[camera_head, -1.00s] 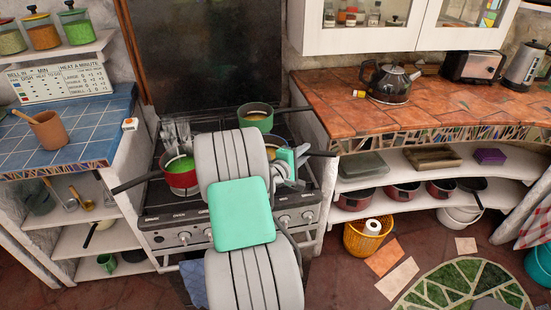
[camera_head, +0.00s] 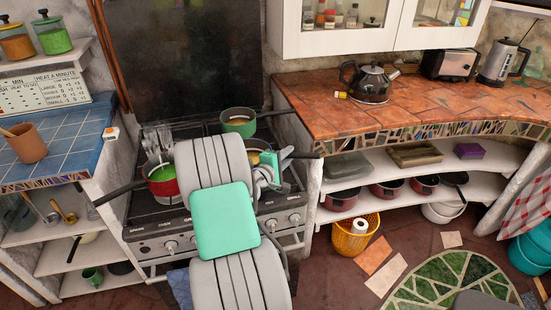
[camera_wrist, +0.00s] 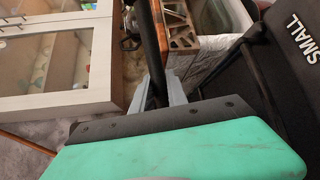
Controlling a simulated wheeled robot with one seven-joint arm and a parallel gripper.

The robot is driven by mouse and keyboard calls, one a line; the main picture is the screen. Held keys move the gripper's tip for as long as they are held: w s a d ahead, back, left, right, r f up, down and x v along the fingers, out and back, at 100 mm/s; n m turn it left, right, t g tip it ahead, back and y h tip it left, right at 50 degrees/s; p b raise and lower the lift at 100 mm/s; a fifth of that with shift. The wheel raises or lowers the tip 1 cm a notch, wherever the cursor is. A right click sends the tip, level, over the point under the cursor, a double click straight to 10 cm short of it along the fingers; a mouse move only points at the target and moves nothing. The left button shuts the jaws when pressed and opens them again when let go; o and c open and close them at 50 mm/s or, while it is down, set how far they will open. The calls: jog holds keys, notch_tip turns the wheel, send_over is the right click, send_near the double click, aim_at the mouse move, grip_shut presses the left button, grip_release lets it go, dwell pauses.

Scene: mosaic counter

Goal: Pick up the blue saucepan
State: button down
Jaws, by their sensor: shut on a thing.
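A saucepan (camera_head: 257,145) on the right of the stove is mostly hidden behind my arm in the head view. Part of its rim and some brownish contents show, and its dark handle (camera_head: 303,155) points right. Its blue colour is hard to make out. My gripper (camera_head: 285,157) is at this handle, beside the pan. In the wrist view the black handle (camera_wrist: 154,45) runs between the two grey fingers of my gripper (camera_wrist: 160,92), which are shut on it. The pan's body is out of the wrist view. I cannot tell whether the pan touches the stove.
A red saucepan (camera_head: 163,182) with green contents stands at the stove's left, its handle pointing left. A green saucepan (camera_head: 238,124) stands behind, handle to the right. The tiled counter (camera_head: 430,110) at right holds a kettle (camera_head: 368,85), toaster and jug.

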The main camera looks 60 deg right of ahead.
jog(key=shift+r, duration=0.65)
notch_tip(320, 180, up, 2)
jog(key=shift+r, duration=0.15)
jog(key=s+a+r, duration=0.3)
jog(key=a+r, duration=0.6)
jog(key=a, duration=0.4)
jog(key=shift+s+a+r, duration=0.25)
jog(key=shift+s+r, duration=0.05)
jog(key=shift+s, duration=0.05)
